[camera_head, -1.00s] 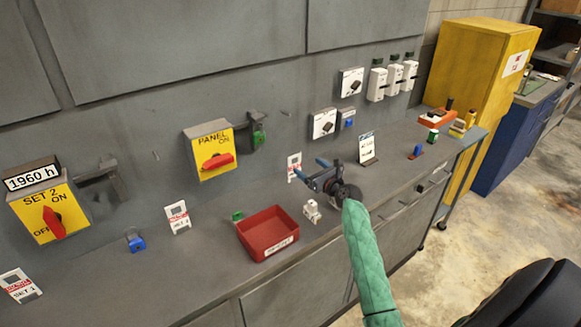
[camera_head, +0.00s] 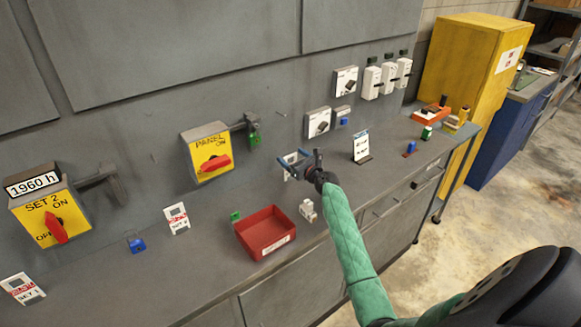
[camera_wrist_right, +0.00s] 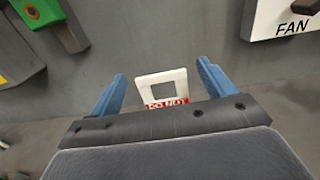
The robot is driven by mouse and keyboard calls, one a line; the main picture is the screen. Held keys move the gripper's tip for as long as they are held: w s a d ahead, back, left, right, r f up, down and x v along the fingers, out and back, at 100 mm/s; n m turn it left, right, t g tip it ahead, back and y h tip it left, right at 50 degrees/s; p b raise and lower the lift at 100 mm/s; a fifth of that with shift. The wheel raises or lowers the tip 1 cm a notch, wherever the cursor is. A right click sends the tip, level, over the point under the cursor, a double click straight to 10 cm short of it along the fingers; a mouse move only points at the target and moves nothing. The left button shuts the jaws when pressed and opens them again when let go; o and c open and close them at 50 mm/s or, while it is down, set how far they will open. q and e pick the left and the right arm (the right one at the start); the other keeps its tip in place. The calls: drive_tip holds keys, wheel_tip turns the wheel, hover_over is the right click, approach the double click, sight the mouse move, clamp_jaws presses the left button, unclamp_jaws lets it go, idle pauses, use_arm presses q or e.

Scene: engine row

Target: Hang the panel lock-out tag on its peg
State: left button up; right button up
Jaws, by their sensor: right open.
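A white lock-out tag with a square hole and a red "DO NOT" band (camera_wrist_right: 161,88) stands between the fingers of my right gripper (camera_wrist_right: 160,70) in the right wrist view. Its lower part is hidden by the gripper. In the head view the tag (camera_head: 289,176) is partly covered by the blue fingers of my right gripper (camera_head: 292,158), which is open. I cannot tell whether the fingers touch it. A small peg (camera_head: 281,115) sticks out of the wall right of the yellow PANEL switch (camera_head: 210,155). My left gripper is not in view.
A red tray (camera_head: 266,236) and a small white object (camera_head: 308,209) are on the bench left of my right arm. Tags marked SET 2 (camera_head: 177,218) and SET 1 (camera_head: 22,289) stand further left.

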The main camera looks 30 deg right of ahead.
drive_tip(key=c, duration=1.3)
use_arm(q)
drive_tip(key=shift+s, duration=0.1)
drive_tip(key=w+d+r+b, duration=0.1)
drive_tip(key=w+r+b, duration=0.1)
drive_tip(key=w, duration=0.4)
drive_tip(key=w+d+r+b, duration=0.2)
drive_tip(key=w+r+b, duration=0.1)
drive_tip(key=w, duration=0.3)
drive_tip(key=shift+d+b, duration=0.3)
drive_tip(key=shift+b, duration=0.3)
use_arm(e)
drive_tip(key=d+r, duration=1.1)
drive_tip(key=shift+s+d, duration=0.25)
drive_tip(key=shift+d, duration=0.1)
